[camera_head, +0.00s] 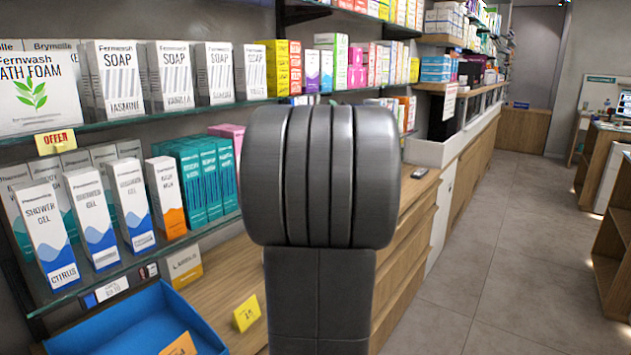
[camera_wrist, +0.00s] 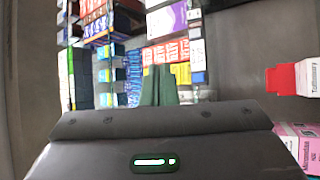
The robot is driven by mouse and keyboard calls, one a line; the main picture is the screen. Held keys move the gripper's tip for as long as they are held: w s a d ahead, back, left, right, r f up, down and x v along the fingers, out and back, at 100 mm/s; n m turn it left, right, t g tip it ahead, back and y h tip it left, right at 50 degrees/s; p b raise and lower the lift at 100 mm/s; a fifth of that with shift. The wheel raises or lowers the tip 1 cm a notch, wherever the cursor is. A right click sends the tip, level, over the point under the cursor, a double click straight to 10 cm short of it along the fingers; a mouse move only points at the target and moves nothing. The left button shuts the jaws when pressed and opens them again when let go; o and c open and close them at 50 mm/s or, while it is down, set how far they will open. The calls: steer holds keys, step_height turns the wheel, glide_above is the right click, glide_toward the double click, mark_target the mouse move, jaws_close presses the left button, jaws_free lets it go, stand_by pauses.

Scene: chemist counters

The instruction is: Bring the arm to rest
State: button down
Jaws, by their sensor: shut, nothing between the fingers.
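My arm stands in the middle of the head view as a thick dark grey ribbed joint above a flat link, hiding what is behind it. My gripper does not show in the head view. In the wrist view my gripper (camera_wrist: 159,86) shows as two dark green fingers side by side, shut and empty. They point toward shelves of boxes, including red and white boxes (camera_wrist: 166,53) just beyond the fingertips. I cannot tell the distance to them.
Left in the head view are glass shelves with soap boxes (camera_head: 180,75) and shower gel boxes (camera_head: 92,217). A blue tray (camera_head: 130,318) sits at lower left on a wooden counter (camera_head: 222,275). The grey tiled floor (camera_head: 510,250) at right is open, with wooden units (camera_head: 617,240) along its edge.

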steer(key=w+a+b, duration=0.2)
steer(key=a, duration=0.1)
steer(key=w+a+b, duration=0.1)
steer(key=shift+w+a+f, duration=0.25)
steer(key=shift+a, duration=0.15)
steer(key=r+p, duration=0.1)
steer(key=p, duration=0.4)
steer(key=shift+w+a, duration=0.1)
